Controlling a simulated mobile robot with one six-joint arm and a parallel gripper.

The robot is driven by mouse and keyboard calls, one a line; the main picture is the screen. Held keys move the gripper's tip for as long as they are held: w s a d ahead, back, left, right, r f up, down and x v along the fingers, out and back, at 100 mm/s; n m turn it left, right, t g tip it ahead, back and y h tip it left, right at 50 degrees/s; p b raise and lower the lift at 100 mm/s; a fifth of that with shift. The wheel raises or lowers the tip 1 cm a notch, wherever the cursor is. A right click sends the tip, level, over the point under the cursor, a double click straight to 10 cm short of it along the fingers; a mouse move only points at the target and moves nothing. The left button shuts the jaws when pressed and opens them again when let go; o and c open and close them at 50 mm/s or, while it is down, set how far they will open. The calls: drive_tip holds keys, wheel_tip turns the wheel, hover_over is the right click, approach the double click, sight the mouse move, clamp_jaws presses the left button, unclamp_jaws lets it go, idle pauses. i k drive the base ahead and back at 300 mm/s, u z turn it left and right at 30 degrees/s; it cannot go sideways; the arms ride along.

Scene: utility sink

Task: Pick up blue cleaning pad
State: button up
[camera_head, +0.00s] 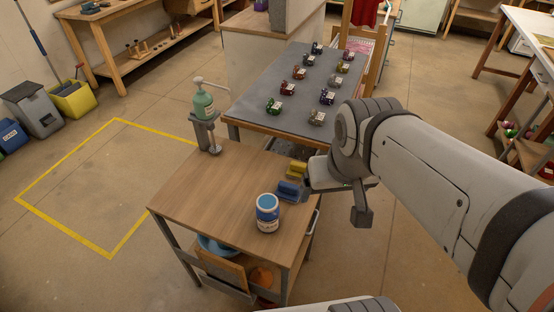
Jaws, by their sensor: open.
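The blue cleaning pad (288,191) lies near the right edge of the wooden cart top (205,188), in front of a yellow pad (297,169). My gripper (336,201) is open at the end of my arm, just to the right of the blue pad, partly over the cart's edge. One finger hangs in clear view on the right; the other is hard to make out beside the pads. I cannot tell whether it touches the blue pad. Nothing shows between the fingers.
A grey-topped table (270,82) with several small colourful items stands behind. The cart top's left half is clear.

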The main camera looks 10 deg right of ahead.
sight(285, 192)
drive_tip(key=u, duration=0.05)
drive_tip(key=k, duration=0.55)
drive_tip(key=z, duration=2.35)
drive_tip(key=k, duration=0.75)
drive_tip(key=u, duration=1.65)
drive_tip(key=i, duration=1)
